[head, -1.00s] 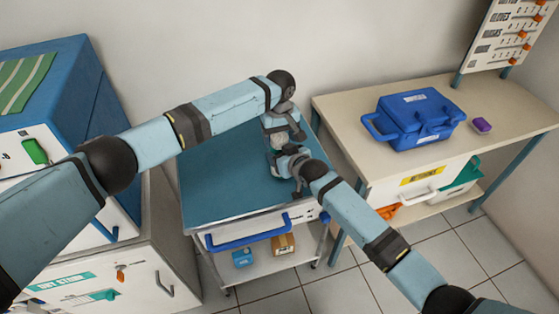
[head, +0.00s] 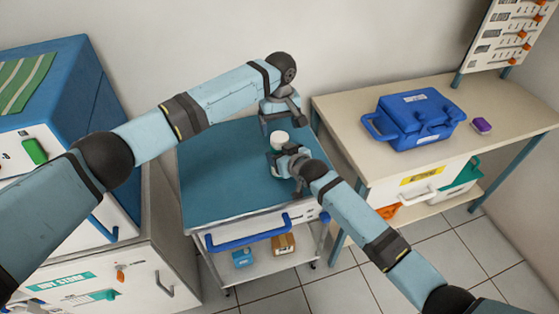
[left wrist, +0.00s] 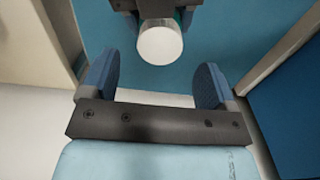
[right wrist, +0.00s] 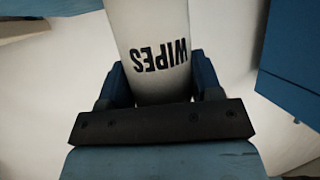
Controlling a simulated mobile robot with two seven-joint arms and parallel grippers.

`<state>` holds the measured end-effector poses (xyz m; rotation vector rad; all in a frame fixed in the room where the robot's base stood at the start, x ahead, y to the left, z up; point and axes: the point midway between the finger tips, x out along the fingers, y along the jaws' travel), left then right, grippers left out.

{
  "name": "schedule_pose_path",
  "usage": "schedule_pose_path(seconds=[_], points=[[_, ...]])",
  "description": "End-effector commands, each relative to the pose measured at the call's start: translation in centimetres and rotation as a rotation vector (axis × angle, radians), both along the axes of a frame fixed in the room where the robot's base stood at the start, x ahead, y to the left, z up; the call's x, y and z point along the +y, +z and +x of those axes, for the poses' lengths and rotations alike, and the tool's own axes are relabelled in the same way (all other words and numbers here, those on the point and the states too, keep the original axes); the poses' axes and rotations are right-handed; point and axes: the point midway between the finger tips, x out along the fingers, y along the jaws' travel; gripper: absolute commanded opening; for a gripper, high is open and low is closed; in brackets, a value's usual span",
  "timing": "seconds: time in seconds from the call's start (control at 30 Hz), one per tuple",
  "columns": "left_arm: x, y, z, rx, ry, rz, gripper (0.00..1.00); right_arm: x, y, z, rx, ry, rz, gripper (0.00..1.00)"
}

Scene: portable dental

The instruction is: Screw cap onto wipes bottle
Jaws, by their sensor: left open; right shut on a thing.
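My right gripper (right wrist: 159,78) is shut on the bottle's body from the side. My left gripper (head: 280,118) is open and empty, just above and behind the cap; in the left wrist view its two fingers (left wrist: 157,72) are spread apart, clear of the cap.
The blue cart top (head: 220,180) is clear to the left of the bottle. A beige table (head: 345,110) with a blue case (head: 418,118) stands at right. A blue and white cabinet (head: 70,110) stands at left. The wall is close behind the cart.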

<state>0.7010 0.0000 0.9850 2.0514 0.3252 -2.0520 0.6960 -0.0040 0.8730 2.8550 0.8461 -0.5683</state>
Motion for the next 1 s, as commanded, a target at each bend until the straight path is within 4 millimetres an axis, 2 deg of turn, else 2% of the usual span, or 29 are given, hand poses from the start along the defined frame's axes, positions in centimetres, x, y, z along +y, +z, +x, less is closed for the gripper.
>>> schedule_pose_path(seconds=[0.03,0.07,0.37,0.47,0.8,1.0], points=[[0.0,0.0,0.0,0.0,0.0,0.0,0.94,0.0,0.0,0.0,0.0,0.0,0.0,0.0],[0.0,0.0,0.0,0.0,0.0,0.0,1.0,0.0,0.0,0.0,0.0,0.0,0.0,0.0],[0.0,0.4,0.0,-0.001,0.0,-0.001,1.0,0.0,0.0,0.0,0.0,0.0,0.0,0.0],[0.0,1.6,0.0,-0.002,-0.001,0.0,1.0,0.0,0.0,0.0,0.0,0.0,0.0,0.0],[-0.1,8.7,0.0,-0.003,0.0,-0.002,1.0,0.0,0.0,0.0,0.0,0.0,0.0,0.0],[0.0,11.3,0.0,0.0,0.0,0.0,1.0,0.0,0.0,0.0,0.0,0.0,0.0,0.0]])
